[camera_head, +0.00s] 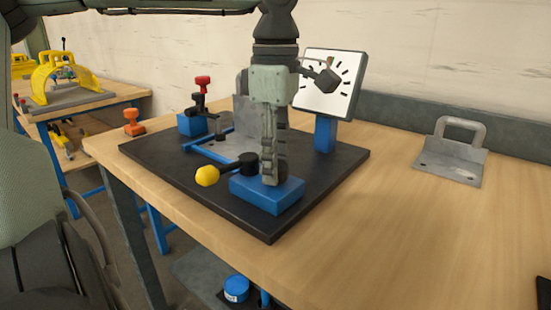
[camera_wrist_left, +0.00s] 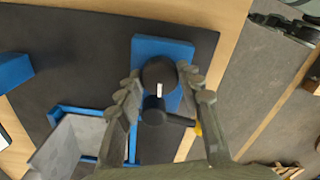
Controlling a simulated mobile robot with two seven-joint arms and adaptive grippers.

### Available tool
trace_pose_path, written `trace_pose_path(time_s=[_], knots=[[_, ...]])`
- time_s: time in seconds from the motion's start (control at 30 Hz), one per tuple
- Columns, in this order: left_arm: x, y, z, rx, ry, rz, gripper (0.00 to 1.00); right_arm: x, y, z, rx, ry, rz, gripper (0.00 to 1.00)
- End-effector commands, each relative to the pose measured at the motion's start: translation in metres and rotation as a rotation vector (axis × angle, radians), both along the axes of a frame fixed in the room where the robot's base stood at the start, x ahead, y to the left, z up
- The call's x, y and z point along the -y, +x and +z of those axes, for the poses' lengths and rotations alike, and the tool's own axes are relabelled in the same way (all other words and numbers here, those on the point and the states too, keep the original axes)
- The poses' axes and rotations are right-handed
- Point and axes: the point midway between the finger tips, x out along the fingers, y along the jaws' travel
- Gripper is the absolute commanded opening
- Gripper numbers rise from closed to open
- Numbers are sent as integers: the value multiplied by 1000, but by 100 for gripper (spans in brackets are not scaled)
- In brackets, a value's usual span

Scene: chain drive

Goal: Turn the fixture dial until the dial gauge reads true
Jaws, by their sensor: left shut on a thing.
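The fixture dial (camera_head: 248,160) is a black knob on a blue block (camera_head: 267,195), with a lever ending in a yellow ball (camera_head: 207,176). My left gripper (camera_head: 274,172) reaches straight down over it and is shut on it. In the left wrist view my left gripper (camera_wrist_left: 160,80) has a finger on each side of the round black dial (camera_wrist_left: 157,73), which bears a white mark. The dial gauge (camera_head: 340,95) is a white tilted face with black ticks on a blue post. My wrist parts cover some of its face, and I cannot read its needle.
The black base plate (camera_head: 160,155) also carries a grey bracket (camera_head: 225,146) and a clamp with a red knob (camera_head: 202,82). An orange-red knob (camera_head: 134,122) lies at the table's left edge. A grey handled bracket (camera_head: 452,160) stands at right.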

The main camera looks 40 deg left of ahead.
Motion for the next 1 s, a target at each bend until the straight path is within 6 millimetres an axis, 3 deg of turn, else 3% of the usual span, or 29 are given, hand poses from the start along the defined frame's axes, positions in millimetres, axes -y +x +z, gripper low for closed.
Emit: trace_pose_path(time_s=[0.3, 0.33, 0.4, 0.77, 1.0], knots=[[0, 1, 1, 4, 0, 0, 7, 0, 0, 0, 0, 0, 1, 57], [0, 1, 1, 4, 0, 0, 39, 0, 0, 0, 0, 0, 1, 57], [0, 1, 1, 4, 0, 0, 45, -1, 1, 1, 2, 0, 1, 57], [0, 1, 6, 3, 0, 1, 45, 0, 5, 4, 10, -3, 6, 57], [-1, 1, 48, 7, 2, 2, 45, 0, 3, 2, 6, -2, 3, 57]])
